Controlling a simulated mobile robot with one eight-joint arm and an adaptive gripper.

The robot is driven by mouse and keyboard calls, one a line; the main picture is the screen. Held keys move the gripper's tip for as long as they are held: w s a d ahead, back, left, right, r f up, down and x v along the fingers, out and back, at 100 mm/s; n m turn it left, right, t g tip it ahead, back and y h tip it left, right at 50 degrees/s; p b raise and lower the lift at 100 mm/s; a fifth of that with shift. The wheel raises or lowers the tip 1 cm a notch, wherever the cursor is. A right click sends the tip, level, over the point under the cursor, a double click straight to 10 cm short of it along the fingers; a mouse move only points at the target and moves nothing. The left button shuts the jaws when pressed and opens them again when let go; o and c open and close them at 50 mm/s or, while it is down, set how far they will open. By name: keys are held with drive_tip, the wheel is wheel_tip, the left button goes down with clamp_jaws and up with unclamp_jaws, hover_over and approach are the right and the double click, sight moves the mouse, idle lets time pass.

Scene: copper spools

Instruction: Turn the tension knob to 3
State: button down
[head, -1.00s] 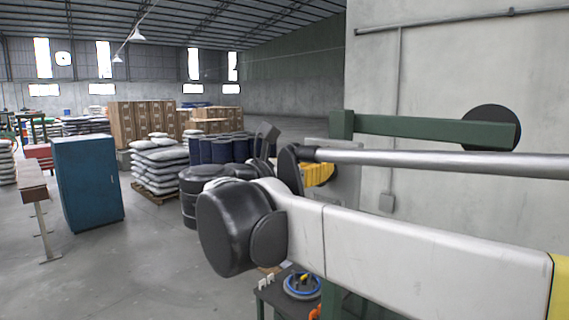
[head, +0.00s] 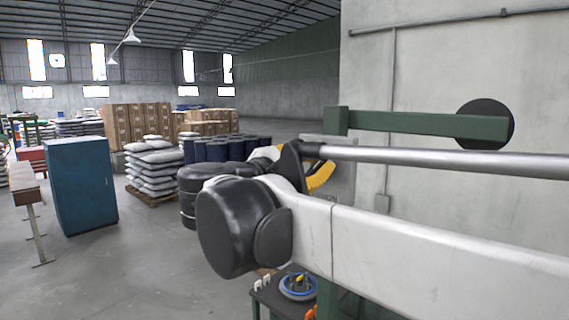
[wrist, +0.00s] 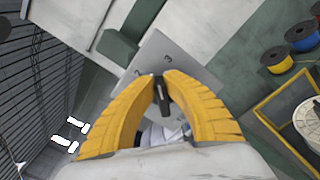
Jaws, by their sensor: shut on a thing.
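My gripper (wrist: 162,84) has its two yellow fingers closed around a dark, narrow knob (wrist: 162,98) in the wrist view. In the head view my gripper (head: 320,178) is mostly hidden behind my arm, with one yellow finger showing against the grey panel (head: 341,188).
A green beam (head: 425,121) with a dark disc (head: 485,124) runs along the wall above my arm. A small table with a blue-rimmed spool (head: 298,287) stands below. Coloured spools (wrist: 301,36) and a yellow frame (wrist: 262,112) lie right in the wrist view.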

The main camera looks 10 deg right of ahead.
drive_tip(key=shift+s+d+f+m, duration=0.1)
drive_tip(key=shift+f+m, duration=0.05)
drive_tip(key=shift+m, duration=0.7)
drive_tip(key=shift+s+d+f+m, duration=0.1)
drive_tip(key=shift+m, duration=0.75)
drive_tip(key=c, duration=1.5)
unclamp_jaws()
drive_tip(key=shift+w, duration=0.1)
drive_tip(key=shift+o, duration=0.2)
drive_tip(key=shift+a, duration=0.1)
drive_tip(key=v, duration=1.2)
